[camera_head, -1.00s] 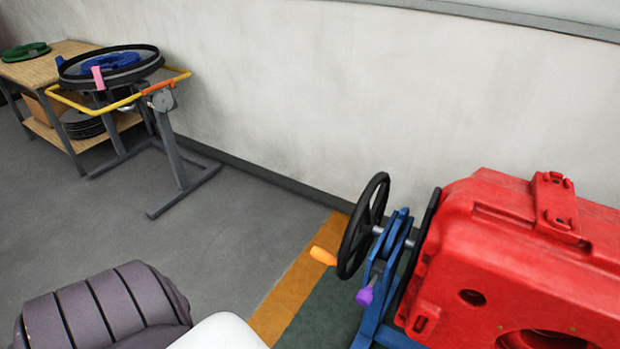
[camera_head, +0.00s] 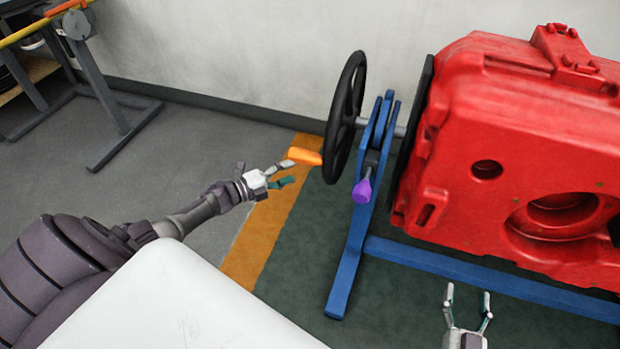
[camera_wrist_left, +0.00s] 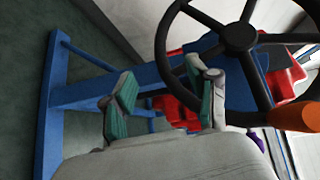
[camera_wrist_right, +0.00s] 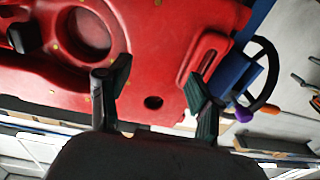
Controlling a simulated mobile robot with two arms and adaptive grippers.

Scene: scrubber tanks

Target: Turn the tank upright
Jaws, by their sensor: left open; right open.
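The red tank (camera_head: 500,130) is mounted on a blue stand (camera_head: 350,262), its face with round holes turned toward me. A black handwheel (camera_head: 343,118) with an orange handle (camera_head: 304,156) sits on the stand's left side. A purple knob (camera_head: 362,190) is on the stand beside the wheel. My left gripper (camera_head: 284,175) is open, close to the orange handle; in the left wrist view the handle (camera_wrist_left: 298,116) lies right of the fingers, not between them. My right gripper (camera_head: 468,300) is open and empty in front of the tank's lower edge; the tank (camera_wrist_right: 140,60) fills much of the right wrist view.
A grey stand with a yellow rail (camera_head: 92,90) is at the far left by the wall (camera_head: 230,60). An orange floor stripe (camera_head: 262,235) borders the green floor (camera_head: 290,310) under the blue stand.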

